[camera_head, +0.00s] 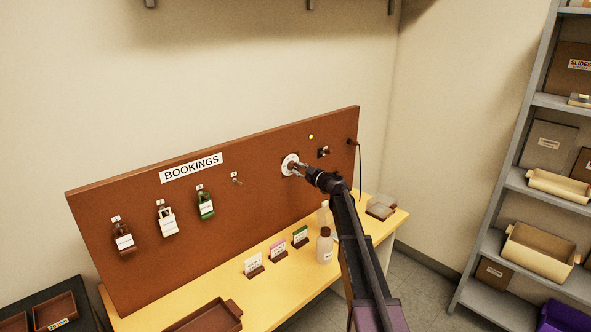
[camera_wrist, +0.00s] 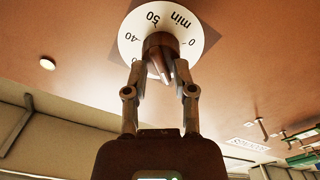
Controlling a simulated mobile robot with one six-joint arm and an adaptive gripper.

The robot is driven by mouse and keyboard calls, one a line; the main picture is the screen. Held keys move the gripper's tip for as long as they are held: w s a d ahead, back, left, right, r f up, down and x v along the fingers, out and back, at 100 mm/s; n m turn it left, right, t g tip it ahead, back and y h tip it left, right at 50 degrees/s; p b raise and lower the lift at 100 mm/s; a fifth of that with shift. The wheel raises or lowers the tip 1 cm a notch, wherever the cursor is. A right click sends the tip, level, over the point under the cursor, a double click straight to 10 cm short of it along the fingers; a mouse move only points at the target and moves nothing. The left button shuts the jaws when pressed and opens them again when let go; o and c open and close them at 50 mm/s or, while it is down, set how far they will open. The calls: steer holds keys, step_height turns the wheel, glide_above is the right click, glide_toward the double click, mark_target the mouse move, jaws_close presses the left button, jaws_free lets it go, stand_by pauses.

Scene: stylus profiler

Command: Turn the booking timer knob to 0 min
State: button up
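The booking timer has a round white dial (camera_head: 291,165) on the brown bookings board. In the wrist view its dial face (camera_wrist: 199,22) shows "min", 0, 40 and 50, with 0 at the right and 40 at the left. A dark brown knob (camera_wrist: 160,47) stands out from the middle of the dial. My gripper (camera_wrist: 162,72) has one finger on each side of the knob, and the fingers look closed against it. In the head view my gripper (camera_head: 300,170) reaches the dial from the lower right. I cannot tell which number the knob points to.
A small yellow light (camera_head: 311,137) and a black switch (camera_head: 323,152) are near the dial. Several padlocks hang on the board, including a green one (camera_head: 206,208). Bottles (camera_head: 325,246) and small card holders (camera_head: 278,250) stand on the yellow table below my arm.

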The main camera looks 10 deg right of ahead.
steer(key=m, duration=0.3)
steer(key=shift+m, duration=1.8)
steer(key=shift+f+m, duration=0.2)
steer(key=shift+m, duration=4.9)
